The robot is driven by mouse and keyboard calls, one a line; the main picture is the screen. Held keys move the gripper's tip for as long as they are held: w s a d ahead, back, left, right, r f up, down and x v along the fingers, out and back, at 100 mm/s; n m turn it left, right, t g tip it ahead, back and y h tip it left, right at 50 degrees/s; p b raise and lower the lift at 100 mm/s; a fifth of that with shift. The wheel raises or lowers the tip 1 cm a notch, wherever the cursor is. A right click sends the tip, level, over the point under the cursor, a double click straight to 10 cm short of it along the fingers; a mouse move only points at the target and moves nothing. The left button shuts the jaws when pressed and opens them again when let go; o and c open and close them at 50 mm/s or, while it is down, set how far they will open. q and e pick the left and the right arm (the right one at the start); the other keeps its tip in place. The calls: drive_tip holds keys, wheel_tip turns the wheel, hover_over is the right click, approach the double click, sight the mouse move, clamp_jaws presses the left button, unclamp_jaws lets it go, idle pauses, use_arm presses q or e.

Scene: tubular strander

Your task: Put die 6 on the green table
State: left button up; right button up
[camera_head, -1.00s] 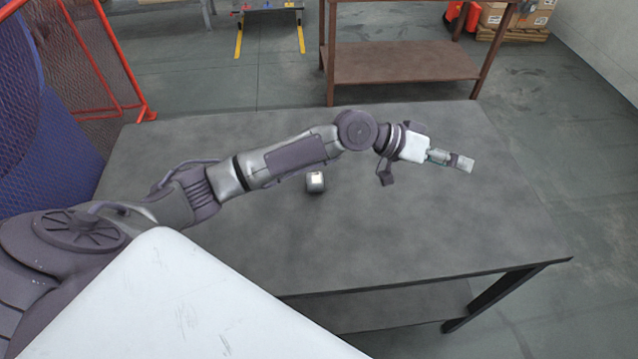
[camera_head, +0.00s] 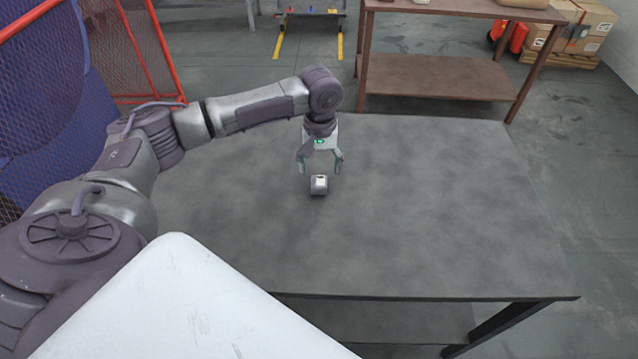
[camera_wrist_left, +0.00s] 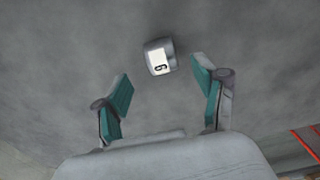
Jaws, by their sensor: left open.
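A small grey metal die (camera_head: 319,185) sits on the grey table (camera_head: 430,220). In the left wrist view the die (camera_wrist_left: 159,57) shows a white label with a dark 6, seen sideways. My left gripper (camera_head: 320,168) is open and points at the die from its far side in the head view. In the left wrist view the left gripper (camera_wrist_left: 165,95) has its two green-padded fingers apart, with the die just beyond the fingertips, between their lines. The die looks clear of both fingers. My right gripper is not in view. No green table is seen.
A brown shelf table (camera_head: 440,80) stands behind the grey table, with small items on top. Cardboard boxes (camera_head: 585,25) on a pallet are at the back right. An orange mesh guard (camera_head: 130,45) is at the left. The grey table is otherwise clear.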

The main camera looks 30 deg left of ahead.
sight(319, 179)
use_arm(q)
drive_tip(key=shift+w+a+f+p, duration=0.1)
drive_tip(key=shift+f+p, duration=0.2)
drive_tip(key=shift+f, duration=1.3)
drive_tip(key=shift+a+f+p, duration=0.1)
drive_tip(key=shift+f+p, duration=0.15)
drive_tip(key=shift+f, duration=1.35)
drive_tip(key=shift+c, duration=0.2)
drive_tip(key=shift+r, duration=0.1)
clamp_jaws()
